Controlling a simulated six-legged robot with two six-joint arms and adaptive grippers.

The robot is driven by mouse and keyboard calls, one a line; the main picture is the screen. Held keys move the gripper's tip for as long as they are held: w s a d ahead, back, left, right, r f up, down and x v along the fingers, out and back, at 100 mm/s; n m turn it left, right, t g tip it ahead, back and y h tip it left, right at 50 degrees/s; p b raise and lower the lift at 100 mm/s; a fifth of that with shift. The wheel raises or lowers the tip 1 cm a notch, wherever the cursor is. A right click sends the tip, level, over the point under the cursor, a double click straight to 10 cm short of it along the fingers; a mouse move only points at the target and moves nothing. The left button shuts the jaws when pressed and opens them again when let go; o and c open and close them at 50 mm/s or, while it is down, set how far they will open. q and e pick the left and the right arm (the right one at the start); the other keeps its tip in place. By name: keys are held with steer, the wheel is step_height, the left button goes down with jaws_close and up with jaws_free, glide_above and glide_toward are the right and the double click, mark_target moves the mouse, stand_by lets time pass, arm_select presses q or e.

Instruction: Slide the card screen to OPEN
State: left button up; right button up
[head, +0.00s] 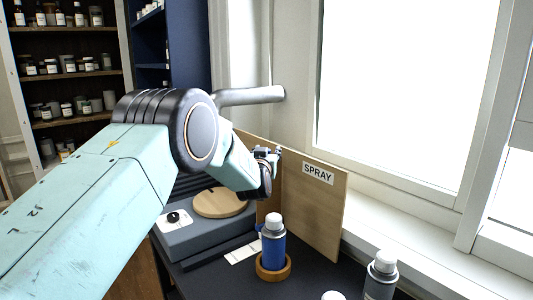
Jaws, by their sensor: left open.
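The card screen (318,215) stands upright on the dark table as tan panels meeting at an angle. Its right panel faces me and carries a white label (318,173) reading SPRAY. No OPEN mark shows. My left gripper (272,155) is open at the top edge of the screen, near where the panels meet. My forearm and wrist hide part of the left panel, and I cannot tell whether the fingers touch the card. My right gripper is out of view.
A blue spray can (273,247) with a white cap stands in a wooden ring (287,271) before the screen. A grey can (381,276) stands at the lower right. A grey device with a round wooden disc (220,204) is left. The window sill (430,240) bounds the right.

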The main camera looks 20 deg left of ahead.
arm_select(q)
steer(key=shift+s, duration=0.2)
steer(key=v, duration=1.2)
steer(key=shift+w+a, duration=0.1)
stand_by(0.5)
